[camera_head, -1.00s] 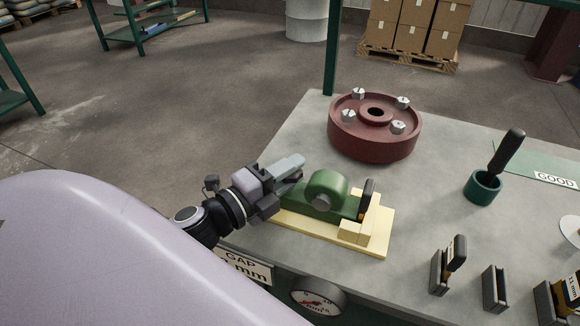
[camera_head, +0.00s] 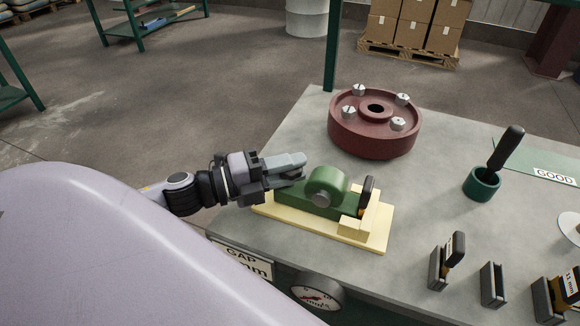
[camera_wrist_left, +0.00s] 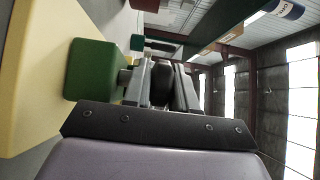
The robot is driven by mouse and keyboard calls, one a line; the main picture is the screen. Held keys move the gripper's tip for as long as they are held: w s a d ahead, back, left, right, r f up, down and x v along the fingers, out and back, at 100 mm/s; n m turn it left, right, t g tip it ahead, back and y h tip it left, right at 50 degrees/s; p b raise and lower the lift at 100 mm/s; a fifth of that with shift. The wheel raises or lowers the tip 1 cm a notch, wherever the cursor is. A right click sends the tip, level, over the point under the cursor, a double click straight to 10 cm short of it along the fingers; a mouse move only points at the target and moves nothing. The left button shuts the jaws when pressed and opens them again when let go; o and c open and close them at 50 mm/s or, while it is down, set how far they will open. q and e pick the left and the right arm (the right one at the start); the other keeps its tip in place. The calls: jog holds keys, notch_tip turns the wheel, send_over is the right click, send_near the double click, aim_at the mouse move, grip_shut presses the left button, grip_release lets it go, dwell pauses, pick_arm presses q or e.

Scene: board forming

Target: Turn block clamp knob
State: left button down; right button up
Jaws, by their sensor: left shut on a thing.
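The green block clamp (camera_head: 320,190) lies on a cream base plate (camera_head: 375,240) near the front left of the bench. My left gripper (camera_head: 290,165) is at the clamp's left end. In the left wrist view, its grey fingers (camera_wrist_left: 160,88) are shut on the dark clamp knob (camera_wrist_left: 163,75), beside the green block (camera_wrist_left: 95,68). A short grey shaft shows between the block and the near finger. In the head view, the fingers hide most of the knob. A dark gauge piece (camera_head: 366,193) stands upright at the clamp's right end. My right gripper is out of view.
A red flanged disc (camera_head: 375,135) with bolts sits behind the clamp. A green cup (camera_head: 482,185) with a black-handled tool stands to the right. Several gauge holders, including one empty (camera_head: 493,287), line the front right. A dial (camera_head: 317,295) is on the bench front.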

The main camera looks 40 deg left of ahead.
pick_arm(q)
jog(key=c, duration=1)
grip_release()
jog(key=shift+v, duration=3.55)
